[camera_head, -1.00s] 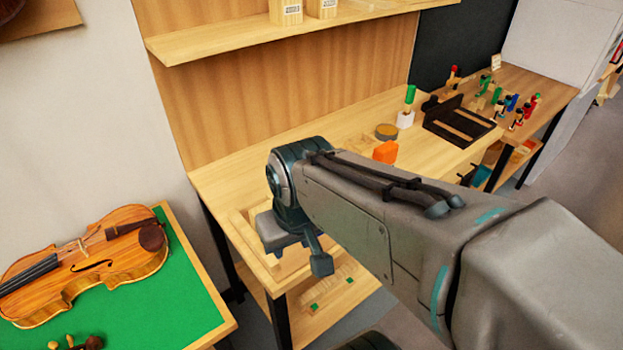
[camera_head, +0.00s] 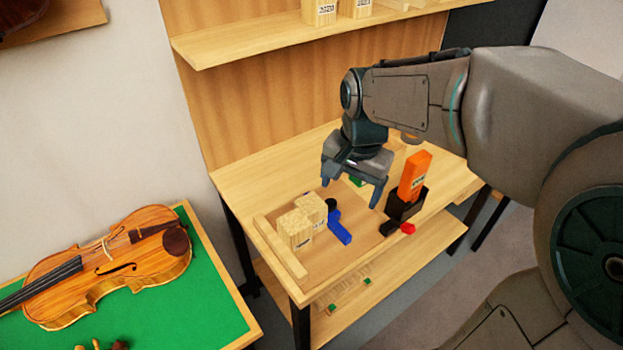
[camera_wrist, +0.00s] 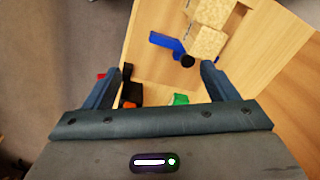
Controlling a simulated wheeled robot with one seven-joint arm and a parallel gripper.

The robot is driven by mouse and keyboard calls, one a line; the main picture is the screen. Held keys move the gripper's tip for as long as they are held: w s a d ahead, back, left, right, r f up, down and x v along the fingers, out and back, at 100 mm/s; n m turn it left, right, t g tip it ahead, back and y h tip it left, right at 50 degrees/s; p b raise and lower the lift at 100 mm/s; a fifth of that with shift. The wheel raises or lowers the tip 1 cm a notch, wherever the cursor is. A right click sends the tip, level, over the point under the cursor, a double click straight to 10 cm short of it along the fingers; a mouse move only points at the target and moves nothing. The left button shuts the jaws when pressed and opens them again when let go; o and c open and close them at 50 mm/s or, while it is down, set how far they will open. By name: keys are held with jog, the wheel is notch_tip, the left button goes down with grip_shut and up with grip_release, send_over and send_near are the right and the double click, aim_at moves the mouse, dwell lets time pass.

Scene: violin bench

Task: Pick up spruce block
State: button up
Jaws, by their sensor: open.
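Two pale wood blocks with grainy faces and small labels stand side by side on the workbench: a nearer block (camera_head: 295,229) and a farther block (camera_head: 313,207). I cannot tell which one is the spruce block. In the wrist view the blocks (camera_wrist: 208,42) (camera_wrist: 215,12) show at the top, beyond the fingertips. My gripper (camera_head: 352,194) is open and empty, above the bench and to the right of the blocks. In the wrist view my gripper (camera_wrist: 163,70) has its fingers wide apart with nothing between them but the bench further off.
A blue tool (camera_head: 340,228) with a dark round end lies right beside the blocks. An orange box (camera_head: 414,175) stands in a black holder (camera_head: 404,205), near a red piece (camera_head: 408,228). A wood strip (camera_head: 280,249) edges the left side. A violin (camera_head: 110,265) lies on a green mat at left.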

aim_at(311, 203)
jog(key=w+a+f+m+g+p, duration=0.1)
jog(key=w+a+m+p, duration=0.1)
jog(key=w+a+m, duration=0.45)
jog(key=shift+n+h, duration=0.3)
jog(key=shift+n, duration=0.45)
jog(key=f, duration=0.2)
jog(key=a+f, duration=0.1)
jog(key=f, duration=0.2)
jog(key=w+f, duration=0.1)
jog(key=f, duration=0.2)
jog(key=shift+a+f, duration=0.2)
jog(key=shift+w+d+f+p, duration=0.1)
jog(key=shift+f+p, duration=0.2)
jog(key=shift+f, duration=0.6)
jog(key=shift+w+d+f+p, duration=0.15)
jog(key=shift+f+p, duration=0.1)
jog(key=shift+f, duration=0.7)
jog(key=shift+w+d+f+p, duration=0.1)
jog(key=shift+f+p, duration=0.2)
jog(key=shift+f, duration=0.6)
jog(key=c, duration=1.1)
